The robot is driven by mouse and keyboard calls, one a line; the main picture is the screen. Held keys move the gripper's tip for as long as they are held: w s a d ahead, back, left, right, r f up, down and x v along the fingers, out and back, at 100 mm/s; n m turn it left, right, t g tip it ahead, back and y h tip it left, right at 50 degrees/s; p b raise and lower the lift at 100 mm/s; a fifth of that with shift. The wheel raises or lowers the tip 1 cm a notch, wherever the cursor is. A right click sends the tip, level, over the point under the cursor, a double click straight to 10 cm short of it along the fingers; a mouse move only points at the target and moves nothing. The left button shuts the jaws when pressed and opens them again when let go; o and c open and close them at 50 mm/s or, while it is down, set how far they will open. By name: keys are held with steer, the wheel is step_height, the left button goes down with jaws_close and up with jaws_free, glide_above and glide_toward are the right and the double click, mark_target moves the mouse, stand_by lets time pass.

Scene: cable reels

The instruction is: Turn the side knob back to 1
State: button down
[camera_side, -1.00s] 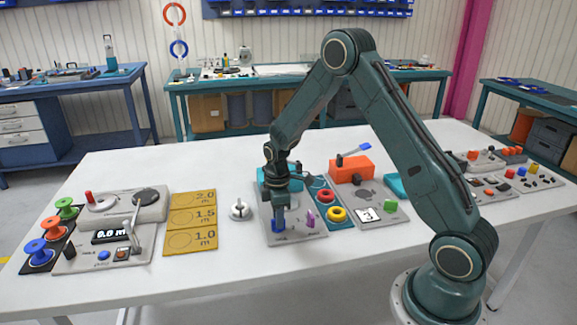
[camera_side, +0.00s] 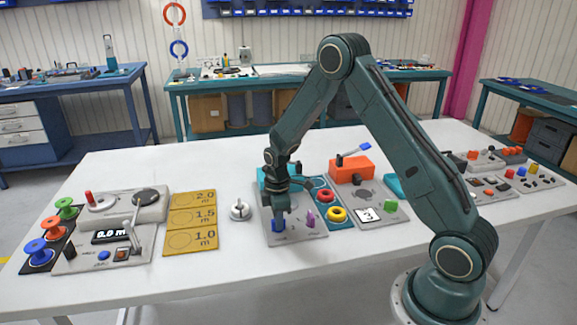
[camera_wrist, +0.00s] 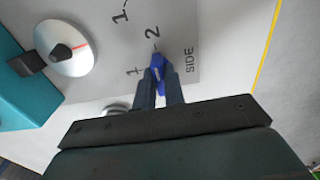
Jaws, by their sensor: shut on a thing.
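The blue side knob (camera_wrist: 159,72) stands on the grey panel (camera_wrist: 205,40) beside the word SIDE, with the marks 1 and 2 near it. Its narrow end appears to point toward the 2. My gripper (camera_wrist: 160,82) is shut on the knob, with one finger on each side. In the side view the knob (camera_side: 278,225) shows low under my gripper (camera_side: 279,214), near the panel's front left. The fingers hide part of the knob.
A purple knob (camera_side: 311,219) stands just right on the same panel. A white dial (camera_wrist: 66,48) with a red line sits beside a teal block (camera_wrist: 22,90). Red (camera_side: 325,196) and yellow (camera_side: 337,214) rings lie to the right. A silver post (camera_side: 239,210) stands to the left.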

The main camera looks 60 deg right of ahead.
steer(key=n, duration=0.4)
steer(key=shift+n, duration=0.4)
steer(key=n, duration=0.4)
steer(key=shift+n, duration=4.7)
steer(key=c, duration=1.5)
jaws_free()
